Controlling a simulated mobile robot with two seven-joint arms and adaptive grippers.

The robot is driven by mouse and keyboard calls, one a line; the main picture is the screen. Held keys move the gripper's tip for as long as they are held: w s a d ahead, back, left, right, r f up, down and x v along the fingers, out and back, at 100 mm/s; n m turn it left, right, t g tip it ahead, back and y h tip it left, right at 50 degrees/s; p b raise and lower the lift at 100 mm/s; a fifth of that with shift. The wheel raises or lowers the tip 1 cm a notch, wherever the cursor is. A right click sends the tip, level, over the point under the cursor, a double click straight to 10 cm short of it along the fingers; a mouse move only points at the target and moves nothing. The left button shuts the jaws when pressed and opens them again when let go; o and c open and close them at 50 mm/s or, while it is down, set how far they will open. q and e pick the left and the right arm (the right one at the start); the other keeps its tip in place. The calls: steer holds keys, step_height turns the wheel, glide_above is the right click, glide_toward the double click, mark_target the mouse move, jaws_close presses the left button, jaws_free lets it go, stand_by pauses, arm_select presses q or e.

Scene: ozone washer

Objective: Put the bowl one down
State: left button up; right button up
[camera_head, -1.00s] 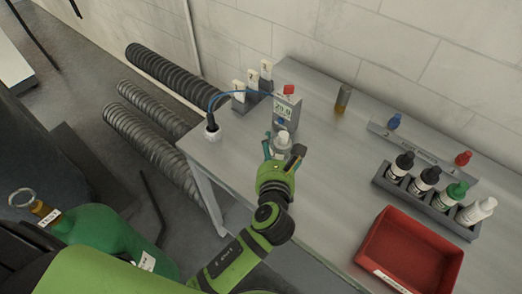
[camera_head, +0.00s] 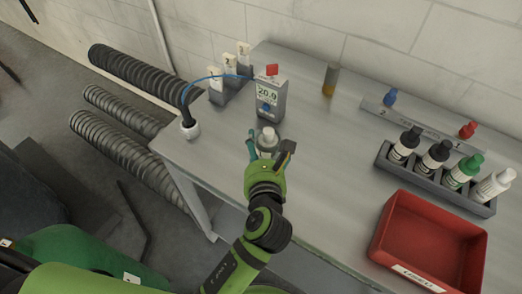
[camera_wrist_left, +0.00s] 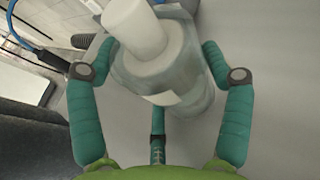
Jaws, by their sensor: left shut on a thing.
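My left gripper (camera_head: 268,152) is shut on a clear, greyish bottle with a white cap (camera_head: 268,134). It is over the table (camera_head: 325,150), just in front of a grey meter (camera_head: 271,105). In the left wrist view, the green fingers (camera_wrist_left: 158,95) close around the bottle (camera_wrist_left: 168,62), which looks tilted in that picture. I cannot tell whether its base touches the table. No bowl is clearly seen. My right gripper is not in view.
A red tray (camera_head: 378,250) lies at the front right. A grey rack (camera_head: 381,152) holds several capped bottles behind it. An amber vial (camera_head: 330,78) stands at the back. White-topped tubes (camera_head: 229,65) stand left of the meter. The table's middle is clear.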

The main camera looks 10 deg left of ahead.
arm_select(q)
steer(key=shift+s+d, duration=0.1)
steer(key=shift+s, duration=0.05)
steer(key=o, duration=1.3)
steer(key=shift+f, duration=0.15)
steer(key=shift+c, duration=0.2)
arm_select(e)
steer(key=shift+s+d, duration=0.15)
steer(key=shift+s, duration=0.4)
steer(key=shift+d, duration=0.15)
arm_select(q)
steer(key=shift+r, duration=0.3)
steer(key=p+v, duration=0.5)
steer(key=v, duration=0.5)
steer(key=shift+s+r+p, duration=0.1)
steer(key=shift+s+p, duration=0.25)
steer(key=shift+p, duration=0.05)
steer(key=shift+s+d, duration=0.15)
steer(key=shift+s, duration=0.4)
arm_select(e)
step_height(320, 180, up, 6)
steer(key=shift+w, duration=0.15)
